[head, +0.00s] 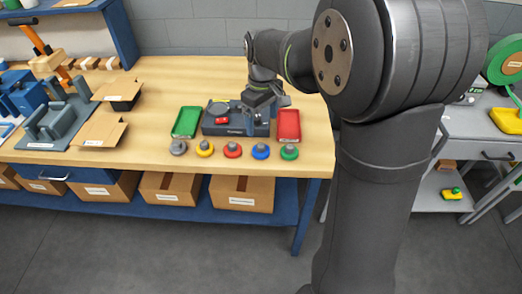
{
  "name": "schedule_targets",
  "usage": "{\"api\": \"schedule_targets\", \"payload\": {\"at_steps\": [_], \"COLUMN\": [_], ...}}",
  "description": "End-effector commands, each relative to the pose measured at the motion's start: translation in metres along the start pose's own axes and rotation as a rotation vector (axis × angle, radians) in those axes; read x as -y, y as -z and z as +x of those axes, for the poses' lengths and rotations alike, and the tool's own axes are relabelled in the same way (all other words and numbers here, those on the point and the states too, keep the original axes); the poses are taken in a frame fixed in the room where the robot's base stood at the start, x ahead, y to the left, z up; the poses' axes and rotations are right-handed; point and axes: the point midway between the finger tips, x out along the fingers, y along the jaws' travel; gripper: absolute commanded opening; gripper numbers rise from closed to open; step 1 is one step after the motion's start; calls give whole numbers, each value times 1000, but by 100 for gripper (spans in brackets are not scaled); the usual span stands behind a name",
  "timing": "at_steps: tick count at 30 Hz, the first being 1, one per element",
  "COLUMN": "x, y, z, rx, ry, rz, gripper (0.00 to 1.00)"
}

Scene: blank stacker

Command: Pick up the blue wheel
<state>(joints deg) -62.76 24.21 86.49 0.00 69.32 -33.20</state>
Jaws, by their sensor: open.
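The blue wheel (261,152) stands near the front edge of the wooden table, in a row with other wheels. It sits between the red wheel (232,151) and the green wheel (289,152). My gripper (262,110) is above the right part of a dark grey fixture (222,129), behind the blue wheel and apart from it. The gripper is open; its fingertips are small and partly hidden by the arm and fixture. A small red piece (221,120) lies on the fixture.
A yellow wheel (205,149) and a grey wheel (179,147) continue the row to the left. A green tray (186,122) and a red tray (289,125) flank the fixture. Cardboard boxes and grey and blue fixtures fill the table's left side. The table's front right corner is clear.

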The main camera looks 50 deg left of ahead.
Motion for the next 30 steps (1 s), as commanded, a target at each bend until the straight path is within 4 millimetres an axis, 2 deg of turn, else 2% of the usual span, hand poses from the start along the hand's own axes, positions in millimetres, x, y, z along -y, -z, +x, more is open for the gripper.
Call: {"api": "schedule_targets", "payload": {"at_steps": [3,9,17,26,30], "x": [0,0,-2,-8,-8], "y": [0,1,4,12,12], "z": [28,59,76,115,120], "rx": [3,2,1,1,0], "ry": [2,1,1,1,0], "rz": [-1,-1,-2,-2,-2], "gripper": [78,78,78,78,78]}}
